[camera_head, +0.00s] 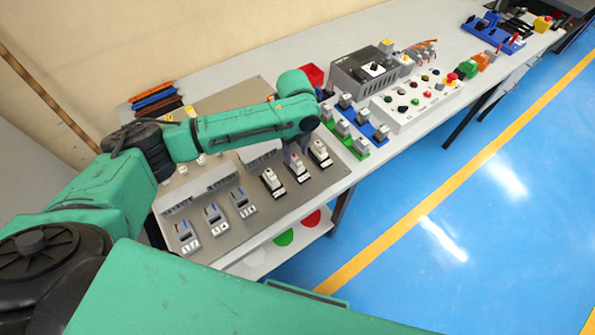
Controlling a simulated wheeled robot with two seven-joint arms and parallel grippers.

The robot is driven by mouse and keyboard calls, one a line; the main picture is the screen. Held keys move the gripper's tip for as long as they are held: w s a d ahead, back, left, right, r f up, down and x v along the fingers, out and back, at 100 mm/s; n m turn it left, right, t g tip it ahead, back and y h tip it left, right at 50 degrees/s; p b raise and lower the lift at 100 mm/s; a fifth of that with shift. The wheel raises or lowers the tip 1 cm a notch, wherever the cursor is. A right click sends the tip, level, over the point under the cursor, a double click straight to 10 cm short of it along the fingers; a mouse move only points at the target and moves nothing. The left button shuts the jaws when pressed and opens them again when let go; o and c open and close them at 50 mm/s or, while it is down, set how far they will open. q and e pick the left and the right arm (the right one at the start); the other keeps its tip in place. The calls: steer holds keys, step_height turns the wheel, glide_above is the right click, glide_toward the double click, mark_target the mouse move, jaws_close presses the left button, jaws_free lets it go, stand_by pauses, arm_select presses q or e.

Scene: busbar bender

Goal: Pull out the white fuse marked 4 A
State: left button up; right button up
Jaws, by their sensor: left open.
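A grey panel (328,187) lies on the long bench. Three white fuse units with dark bases stand in a row near its front right: the left one (270,180), the middle one (299,173) and the right one (319,152). Their markings are too small to read, so I cannot tell which is 4 A. My left gripper (295,156) points down at the middle unit and hides part of its top. It is open; I cannot tell whether its fingers touch the unit. My right gripper is not in view.
Three breakers with blue parts (214,217) stand left of the fuses. Green and blue strips with grey blocks (362,147) lie close to the right. Farther right are a grey box (357,74) and a white button panel (420,99). A blue floor borders the bench.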

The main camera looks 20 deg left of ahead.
mark_target(296, 159)
arm_select(q)
steer(key=f, duration=0.3)
steer(key=shift+w+a+f+b, duration=0.1)
steer(key=shift+w+f+b, duration=0.2)
steer(key=shift+f+b, duration=0.1)
steer(key=shift+s+r, duration=0.15)
steer(key=shift+s, duration=0.05)
steer(key=shift+w+p, duration=0.1)
steer(key=shift+p, duration=0.4)
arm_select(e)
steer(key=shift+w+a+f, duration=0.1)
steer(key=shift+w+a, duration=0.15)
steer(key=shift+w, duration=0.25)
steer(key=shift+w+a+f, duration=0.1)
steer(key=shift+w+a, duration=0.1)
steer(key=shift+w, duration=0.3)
arm_select(q)
jaws_close()
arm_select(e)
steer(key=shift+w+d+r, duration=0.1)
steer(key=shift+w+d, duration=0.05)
